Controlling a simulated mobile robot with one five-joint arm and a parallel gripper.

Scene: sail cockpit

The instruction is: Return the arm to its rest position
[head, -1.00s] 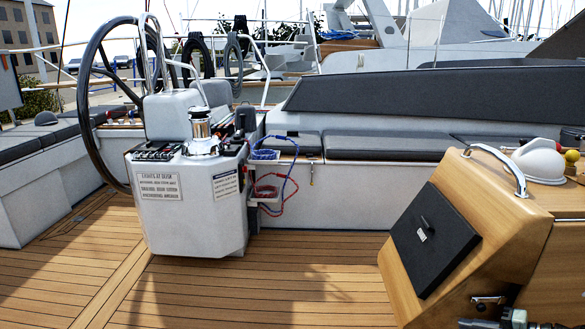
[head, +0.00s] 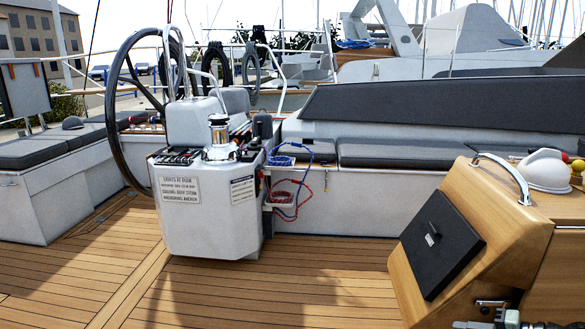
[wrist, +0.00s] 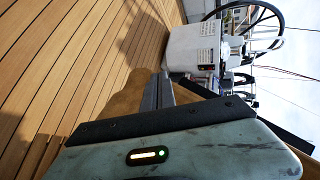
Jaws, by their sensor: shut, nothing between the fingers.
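My gripper (wrist: 158,92) shows in the wrist view with its dark fingers together and nothing between them. It is clear of any surface that I can make out. The wrist picture is turned sideways, with the teak deck (wrist: 75,75) at left and the white steering pedestal (wrist: 195,48) beyond the fingers.
The steering pedestal (head: 208,215) with its black wheel (head: 120,105) stands at left centre. A wooden console (head: 510,235) with a black panel is close at right. Grey cushioned benches (head: 390,153) run behind. The teak deck (head: 260,290) between is clear.

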